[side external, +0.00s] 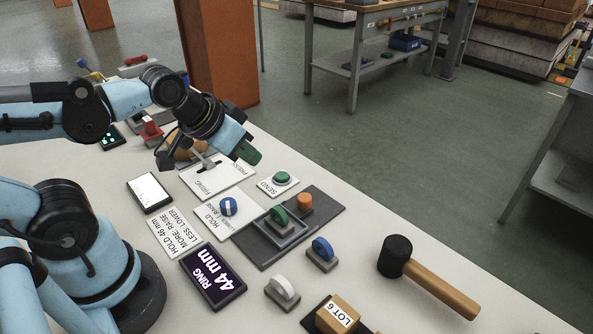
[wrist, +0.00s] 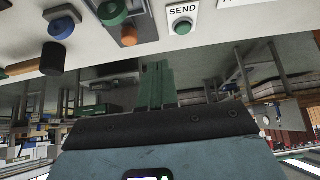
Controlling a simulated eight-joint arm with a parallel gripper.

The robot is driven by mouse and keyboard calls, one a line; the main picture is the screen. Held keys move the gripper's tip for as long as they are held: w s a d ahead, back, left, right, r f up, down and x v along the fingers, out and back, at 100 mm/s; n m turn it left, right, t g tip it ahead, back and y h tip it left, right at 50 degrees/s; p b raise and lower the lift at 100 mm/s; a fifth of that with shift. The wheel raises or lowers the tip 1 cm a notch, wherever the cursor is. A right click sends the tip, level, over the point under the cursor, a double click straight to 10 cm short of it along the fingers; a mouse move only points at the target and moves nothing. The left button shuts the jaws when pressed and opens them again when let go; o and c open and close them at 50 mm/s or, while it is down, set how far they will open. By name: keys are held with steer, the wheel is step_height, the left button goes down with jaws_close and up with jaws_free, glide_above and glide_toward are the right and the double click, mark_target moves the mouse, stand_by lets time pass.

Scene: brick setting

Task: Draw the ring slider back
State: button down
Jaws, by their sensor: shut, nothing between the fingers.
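The dark grey plate (side external: 263,254) on the table carries a green rounded piece (side external: 278,220) set in a grey square frame, with an orange cylinder (side external: 304,203) beside it. The green piece (wrist: 112,12) and orange cylinder (wrist: 129,36) also show in the wrist view. Which part is the ring slider is not marked. A display (side external: 213,277) reads "RING 44 mm". My gripper (side external: 247,156) is above the far part of the table, over the edge of a white labelled plate (side external: 222,183), apart from the green piece. Its green fingers (wrist: 155,85) are together and empty.
Loose blue (side external: 322,252) and white (side external: 283,291) rounded pieces, a LOT 6 block (side external: 337,314) and a mallet (side external: 428,275) lie to the front and right.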

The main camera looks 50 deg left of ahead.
stand_by(0.4)
steer(key=c, duration=1.4)
jaws_free()
steer(key=shift+w+d+r, duration=0.1)
steer(key=shift+w, duration=0.05)
steer(key=shift+o, duration=1.1)
steer(key=shift+w+d+r+m+g, duration=0.1)
steer(key=shift+w+m+g, duration=0.1)
steer(key=shift+m, duration=0.15)
steer(key=shift+w+r+m+g, duration=0.1)
steer(key=shift+m+g, duration=0.1)
steer(key=shift+m, duration=0.15)
steer(key=o, duration=0.4)
steer(key=w+m, duration=0.1)
steer(key=d+r+m+g, duration=0.1)
steer(key=m, duration=0.1)
steer(key=w+m+g, duration=0.1)
steer(key=shift+w+d+r+m, duration=0.25)
steer(key=shift+w+d+m, duration=0.1)
steer(key=shift+d+m, duration=0.05)
steer(key=m+g, duration=0.4)
steer(key=m, duration=0.5)
glide_above(303, 196)
steer(key=shift+f, duration=6.3)
steer(key=shift+c, duration=0.4)
jaws_close()
